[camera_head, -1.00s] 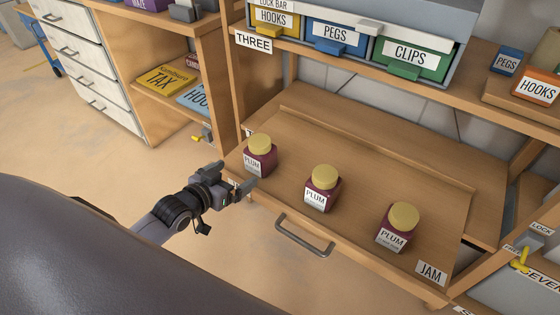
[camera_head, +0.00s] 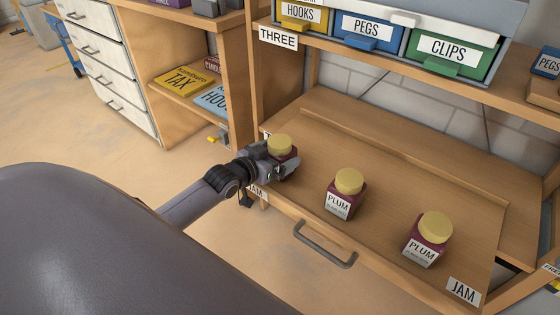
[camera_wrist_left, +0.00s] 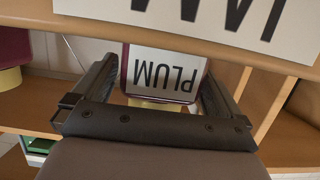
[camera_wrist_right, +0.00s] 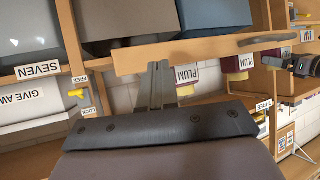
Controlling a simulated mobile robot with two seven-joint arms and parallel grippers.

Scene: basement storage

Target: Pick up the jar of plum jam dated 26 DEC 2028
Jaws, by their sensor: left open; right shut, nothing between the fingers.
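Three plum jam jars with yellow lids stand on the pulled-out drawer marked JAM: the left jar (camera_head: 281,147), the middle jar (camera_head: 345,194) and the right jar (camera_head: 428,239). Their date lines are too small to read. My left gripper (camera_head: 284,168) is open at the left jar, its fingers on either side of it. The left wrist view shows that jar's PLUM label (camera_wrist_left: 163,74) upside down between the open fingers (camera_wrist_left: 160,88); its date is not visible there. My right gripper (camera_wrist_right: 160,75) is shut and empty, seen only in its own wrist view, apart from the jars.
The drawer (camera_head: 400,185) has a low front edge with a grey handle (camera_head: 324,245) and a JAM label (camera_head: 463,291). Above it a shelf holds bins marked HOOKS, PEGS (camera_head: 366,28) and CLIPS (camera_head: 449,50). A shelf post stands just behind my left gripper.

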